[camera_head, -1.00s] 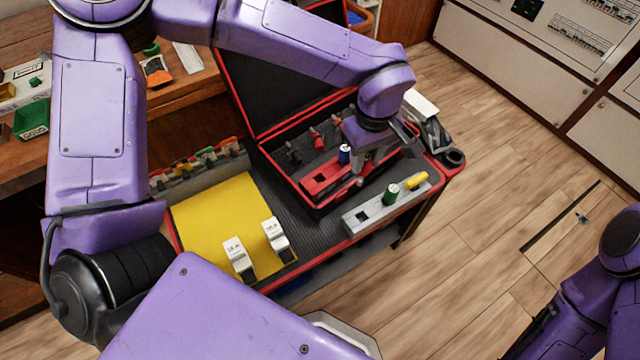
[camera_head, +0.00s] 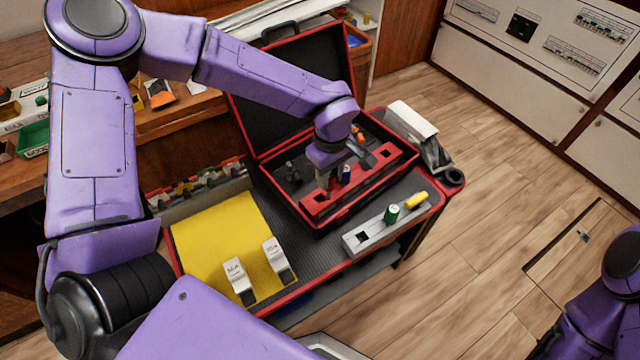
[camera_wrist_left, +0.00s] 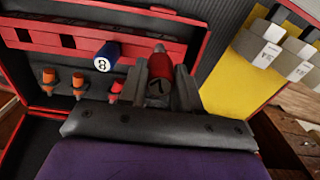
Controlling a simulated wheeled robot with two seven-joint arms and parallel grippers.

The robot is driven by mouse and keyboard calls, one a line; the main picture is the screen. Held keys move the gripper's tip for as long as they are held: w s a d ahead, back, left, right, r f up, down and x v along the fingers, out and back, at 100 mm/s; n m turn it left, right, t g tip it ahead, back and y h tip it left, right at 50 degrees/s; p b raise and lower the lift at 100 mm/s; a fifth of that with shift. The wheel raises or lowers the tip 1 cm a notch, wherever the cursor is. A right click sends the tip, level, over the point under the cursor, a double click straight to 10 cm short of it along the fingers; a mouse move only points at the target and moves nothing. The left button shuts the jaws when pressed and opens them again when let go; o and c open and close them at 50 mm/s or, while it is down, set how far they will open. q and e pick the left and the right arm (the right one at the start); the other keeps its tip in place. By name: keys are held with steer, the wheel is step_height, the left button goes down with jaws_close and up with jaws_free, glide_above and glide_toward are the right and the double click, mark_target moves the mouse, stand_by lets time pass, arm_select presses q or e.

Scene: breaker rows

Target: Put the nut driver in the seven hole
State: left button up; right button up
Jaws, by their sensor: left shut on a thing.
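The nut driver (camera_wrist_left: 157,88) has a red handle with a 7 on it, shown in the left wrist view. My left gripper (camera_head: 327,182) is shut on it, with a finger on each side. They are over the red rack (camera_head: 378,163) in the open case, left of a blue driver (camera_head: 346,173) in the head view. That driver is marked 8 (camera_wrist_left: 107,57) and stands in the rack. The rack has open square holes (camera_wrist_left: 68,41).
A grey rack (camera_head: 362,240) with a green driver (camera_head: 391,213) and a yellow one (camera_head: 417,200) lies in front of the case (camera_head: 290,90). Several orange-topped pieces (camera_wrist_left: 78,80) stand behind the red rack. A yellow mat (camera_head: 215,235) bears two white labelled blocks (camera_head: 237,278).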

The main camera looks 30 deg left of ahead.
arm_select(q)
steer(key=a+f, duration=0.1)
steer(key=f, duration=0.1)
steer(key=a+f, duration=0.1)
steer(key=f, duration=0.1)
steer(key=a+f, duration=0.1)
steer(key=f, duration=0.1)
steer(key=shift+w+f+b, duration=0.3)
steer(key=shift+w, duration=0.1)
steer(key=shift+f, duration=0.15)
steer(key=o, duration=1.1)
step_height(320, 180, up, 12)
steer(key=shift+r+p, duration=0.2)
steer(key=shift+p, duration=0.65)
